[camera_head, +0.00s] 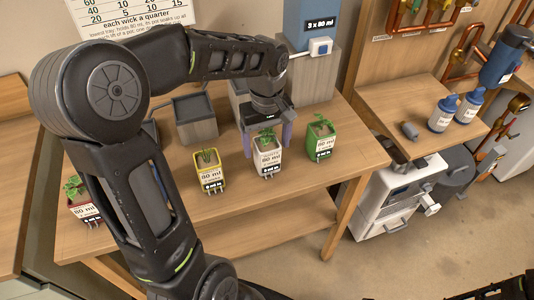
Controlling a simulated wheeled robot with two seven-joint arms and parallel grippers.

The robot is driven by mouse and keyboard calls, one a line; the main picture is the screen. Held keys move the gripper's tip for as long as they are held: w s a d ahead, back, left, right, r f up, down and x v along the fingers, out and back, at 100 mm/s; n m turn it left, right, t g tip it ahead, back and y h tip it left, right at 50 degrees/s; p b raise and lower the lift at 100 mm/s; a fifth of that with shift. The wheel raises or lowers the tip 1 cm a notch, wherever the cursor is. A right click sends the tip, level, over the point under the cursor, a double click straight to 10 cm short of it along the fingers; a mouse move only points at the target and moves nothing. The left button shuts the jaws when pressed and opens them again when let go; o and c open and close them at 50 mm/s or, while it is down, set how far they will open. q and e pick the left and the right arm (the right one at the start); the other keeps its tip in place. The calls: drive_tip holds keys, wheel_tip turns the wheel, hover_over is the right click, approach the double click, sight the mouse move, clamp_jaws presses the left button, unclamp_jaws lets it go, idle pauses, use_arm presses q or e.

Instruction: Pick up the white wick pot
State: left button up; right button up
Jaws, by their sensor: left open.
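The white wick pot (267,162) stands upright near the front edge of the wooden table, with a green plant in it and an "80 ml" label. My left gripper (267,144) is open above and behind it, pointing down. Its two purple fingers are on either side of the plant and upper pot; I cannot tell whether they touch it. My right gripper is not in view; only dark arm parts of mine show at the bottom right.
A yellow pot (211,178) stands to the left and a green pot (320,142) to the right. A red pot (85,208) is at the far left, partly behind my arm.

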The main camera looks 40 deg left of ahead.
use_arm(q)
wheel_tip(320, 180, down, 5)
drive_tip(key=shift+f+p, duration=0.1)
drive_tip(key=shift+p, duration=0.45)
drive_tip(key=shift+c, duration=0.3)
drive_tip(key=c, duration=1.6)
drive_tip(key=shift+c, duration=0.2)
wheel_tip(320, 180, up, 10)
drive_tip(key=shift+r+b, duration=0.1)
drive_tip(key=shift+b, duration=0.35)
